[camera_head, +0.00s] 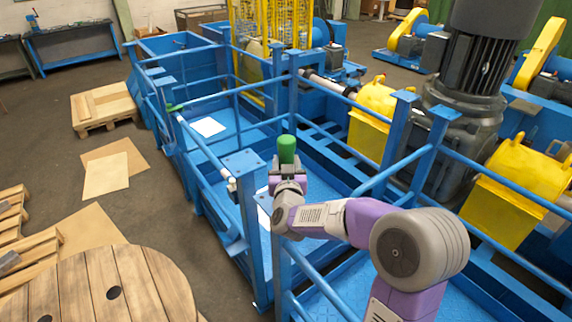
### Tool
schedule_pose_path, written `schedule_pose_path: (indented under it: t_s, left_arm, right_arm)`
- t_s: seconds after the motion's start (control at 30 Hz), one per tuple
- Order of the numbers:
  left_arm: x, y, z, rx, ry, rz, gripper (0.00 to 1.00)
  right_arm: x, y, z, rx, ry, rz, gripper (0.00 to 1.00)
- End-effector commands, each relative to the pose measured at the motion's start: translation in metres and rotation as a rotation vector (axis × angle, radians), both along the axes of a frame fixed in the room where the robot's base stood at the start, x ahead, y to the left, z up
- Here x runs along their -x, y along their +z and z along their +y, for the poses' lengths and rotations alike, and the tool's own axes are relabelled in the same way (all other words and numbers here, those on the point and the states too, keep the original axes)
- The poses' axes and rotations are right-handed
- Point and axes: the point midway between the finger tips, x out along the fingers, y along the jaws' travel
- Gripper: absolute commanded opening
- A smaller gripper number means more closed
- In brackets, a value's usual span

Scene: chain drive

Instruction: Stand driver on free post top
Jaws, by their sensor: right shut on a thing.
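The driver (287,147) shows as an upright green handle sticking up out of my right gripper (287,170), which is shut on it. The rest of the driver is hidden by the fingers. Just left of the gripper is a blue post with a flat, bare square top (243,161). The driver appears beside this post top, not on it; I cannot tell the height between them. Other blue post tops stand further off, one at the left (164,81) and one at the right (406,95). My left gripper is not in view.
Blue railings (395,172) surround the platform around my right arm. A small green item (174,107) is at the left rail. A dark motor (462,110) and yellow guards (515,190) stand at right. A wooden cable drum (95,290) lies at lower left.

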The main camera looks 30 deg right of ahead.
Motion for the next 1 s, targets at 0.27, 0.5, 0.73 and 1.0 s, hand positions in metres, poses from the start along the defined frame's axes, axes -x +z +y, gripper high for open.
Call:
schedule_pose_path:
  t_s: [0.27, 0.5, 0.73, 1.0]
  left_arm:
    - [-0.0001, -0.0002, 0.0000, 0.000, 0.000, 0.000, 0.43]
    - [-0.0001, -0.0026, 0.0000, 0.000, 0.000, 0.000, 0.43]
    - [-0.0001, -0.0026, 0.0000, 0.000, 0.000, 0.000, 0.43]
    - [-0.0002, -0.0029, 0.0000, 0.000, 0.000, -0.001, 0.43]
  right_arm:
    - [-0.0003, 0.0017, 0.0001, 0.004, 0.000, -0.011, 0.00]
    - [0.0000, -0.0034, 0.0000, 0.000, 0.000, -0.002, 0.67]
    - [0.0000, -0.0034, 0.0001, 0.000, 0.000, -0.002, 0.74]
    - [0.0093, -0.0010, 0.0062, 0.000, 0.003, -0.004, 0.74]
